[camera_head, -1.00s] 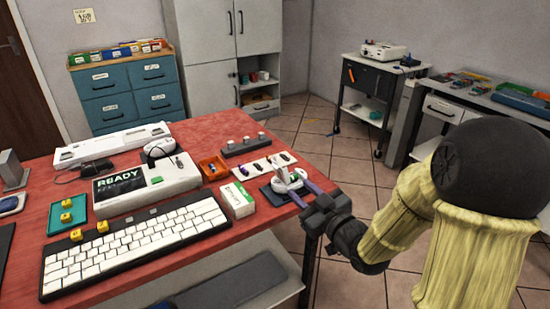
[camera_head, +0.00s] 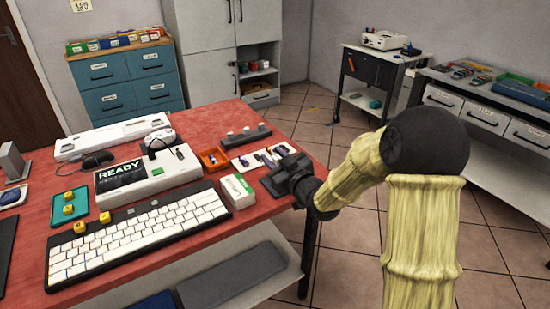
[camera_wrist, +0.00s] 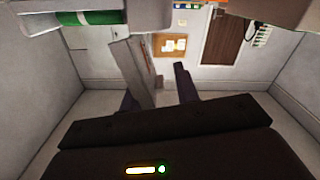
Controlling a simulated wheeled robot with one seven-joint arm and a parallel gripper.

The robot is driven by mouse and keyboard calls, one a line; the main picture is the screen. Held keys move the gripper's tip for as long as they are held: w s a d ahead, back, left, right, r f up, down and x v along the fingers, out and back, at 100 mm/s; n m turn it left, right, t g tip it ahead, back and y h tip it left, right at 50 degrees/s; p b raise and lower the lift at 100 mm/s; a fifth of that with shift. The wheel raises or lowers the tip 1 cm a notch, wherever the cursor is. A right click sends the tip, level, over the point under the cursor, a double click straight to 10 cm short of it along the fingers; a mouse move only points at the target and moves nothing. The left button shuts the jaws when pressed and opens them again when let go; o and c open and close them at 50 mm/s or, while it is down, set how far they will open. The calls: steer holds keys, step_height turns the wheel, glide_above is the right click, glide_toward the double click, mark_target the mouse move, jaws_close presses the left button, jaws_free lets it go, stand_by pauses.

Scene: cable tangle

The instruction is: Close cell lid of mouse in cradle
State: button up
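A white and green box (camera_head: 237,191) stands just left of my gripper. An orange tray (camera_head: 213,160), a grey block with knobs (camera_head: 247,136) and a white mat (camera_head: 243,161) lie behind. A keyboard (camera_head: 140,232) and the READY device (camera_head: 148,175) fill the left.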

jaws_close()
